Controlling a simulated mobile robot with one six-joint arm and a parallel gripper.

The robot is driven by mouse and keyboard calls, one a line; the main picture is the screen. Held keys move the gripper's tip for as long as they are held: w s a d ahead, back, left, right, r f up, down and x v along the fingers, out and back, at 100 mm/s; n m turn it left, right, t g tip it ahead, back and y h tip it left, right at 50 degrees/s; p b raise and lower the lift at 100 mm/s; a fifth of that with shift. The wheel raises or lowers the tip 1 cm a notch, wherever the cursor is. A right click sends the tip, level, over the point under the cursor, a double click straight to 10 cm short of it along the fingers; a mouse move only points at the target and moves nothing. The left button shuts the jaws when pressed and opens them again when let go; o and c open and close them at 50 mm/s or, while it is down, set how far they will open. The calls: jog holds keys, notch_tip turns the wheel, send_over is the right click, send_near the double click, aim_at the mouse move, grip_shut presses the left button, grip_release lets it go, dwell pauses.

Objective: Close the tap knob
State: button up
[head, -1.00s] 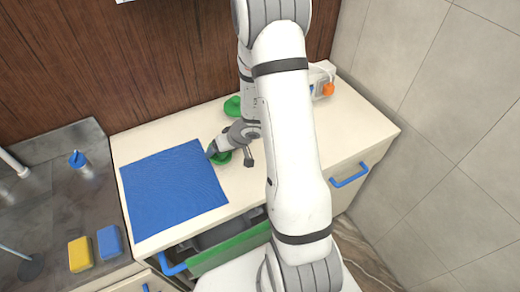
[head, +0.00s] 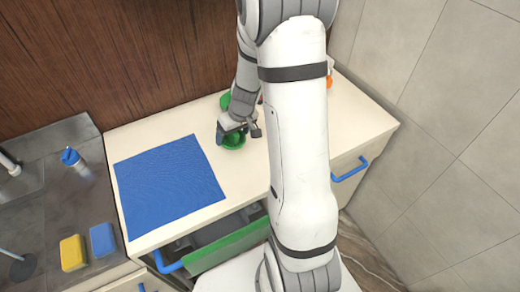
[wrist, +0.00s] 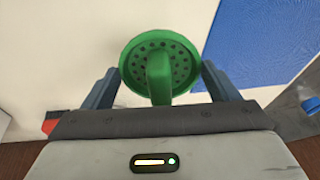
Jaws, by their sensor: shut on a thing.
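My gripper (head: 236,128) is over the cream counter, to the right of the blue mat. It is shut on a green round perforated piece (head: 234,142), which shows as a disc with a raised rib between my two fingers in the wrist view (wrist: 135,62). Whether the piece touches the counter is unclear. A blue-topped fitting (head: 70,157) on a short grey body, which may be the tap knob, stands at the sink on the far left, well away from my gripper. A curved spout (head: 10,164) shows at the left edge.
The blue mat (head: 170,185) lies flat on the counter (head: 250,185). A second green object (head: 225,101) is behind my gripper, partly hidden. A yellow sponge (head: 73,253) and a blue sponge (head: 103,239) lie by the sink. A green-fronted drawer (head: 230,243) is open below.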

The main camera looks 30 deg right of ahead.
jog(key=s+d+r+m+g+h+b, duration=0.1)
jog(key=d+r+h, duration=0.1)
jog(key=d, duration=0.7)
jog(key=shift+d+r, duration=0.15)
jog(key=shift+r, duration=0.45)
jog(key=shift+s, duration=0.1)
notch_tip(320, 180, down, 9)
jog(key=shift+r+p, duration=0.2)
jog(key=shift+p, duration=0.5)
jog(key=shift+f, duration=0.55)
jog(key=shift+f, duration=0.1)
jog(key=shift+f+b, duration=0.15)
jog(key=shift+b, duration=0.2)
jog(key=o, duration=1)
